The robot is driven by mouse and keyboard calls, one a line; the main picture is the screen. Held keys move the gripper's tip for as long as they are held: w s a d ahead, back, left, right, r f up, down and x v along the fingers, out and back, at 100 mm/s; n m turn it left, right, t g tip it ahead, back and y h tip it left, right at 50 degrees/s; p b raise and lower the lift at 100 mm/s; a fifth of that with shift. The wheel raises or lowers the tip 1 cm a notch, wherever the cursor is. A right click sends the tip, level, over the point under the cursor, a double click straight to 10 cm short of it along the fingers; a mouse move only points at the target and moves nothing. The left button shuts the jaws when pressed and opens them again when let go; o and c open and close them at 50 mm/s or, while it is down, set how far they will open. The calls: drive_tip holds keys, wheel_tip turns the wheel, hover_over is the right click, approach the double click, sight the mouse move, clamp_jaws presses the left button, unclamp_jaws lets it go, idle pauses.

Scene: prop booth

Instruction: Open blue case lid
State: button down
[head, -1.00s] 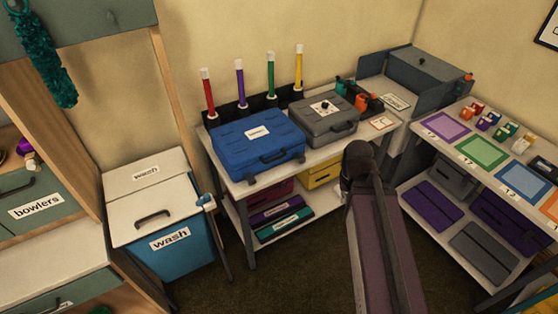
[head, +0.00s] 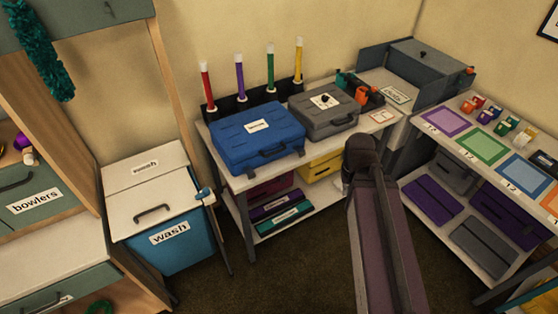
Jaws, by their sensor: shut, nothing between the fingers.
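The blue case (head: 245,143) lies on the left part of the white-topped table against the back wall. Its lid is shut, with a white label on top and a dark handle (head: 270,156) on its front side. My arm reaches up from the bottom of the head view, to the right of the case and in front of the table. My gripper is not visible; the end of the arm hides it or it is out of sight.
A grey case (head: 325,112) stands right beside the blue one. Red, purple, green and yellow sticks stand in a dark rack (head: 248,104) behind. A wash bin (head: 170,245) stands left of the table. A side table with coloured mats (head: 484,149) is at right. Dark floor lies open in front.

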drive_tip(key=w+a+f+n+t+b, duration=0.3)
drive_tip(key=w+f+n+t+b, duration=1.3)
drive_tip(key=b, duration=1.2)
drive_tip(key=n+t+y+b, duration=0.4)
drive_tip(key=n+y+b, duration=1)
drive_tip(key=n+b, duration=1.2)
approach(280, 166)
wheel_tip(280, 166, up, 3)
drive_tip(key=s+p, duration=0.1)
drive_tip(key=s, duration=0.2)
drive_tip(key=shift+d+f+n, duration=0.1)
drive_tip(key=shift+f+n, duration=0.15)
drive_tip(key=shift+n, duration=0.15)
drive_tip(key=shift+w+r, duration=0.15)
drive_tip(key=shift+w, duration=0.05)
drive_tip(key=p+x, duration=0.6)
drive_tip(key=x, duration=0.4)
drive_tip(key=shift+w+r+p, duration=0.15)
drive_tip(key=shift+r+p, duration=0.75)
drive_tip(key=shift+r, duration=0.05)
drive_tip(key=shift+w+r+p, duration=0.1)
drive_tip(key=shift+r+p, duration=0.75)
drive_tip(key=shift+r, duration=0.05)
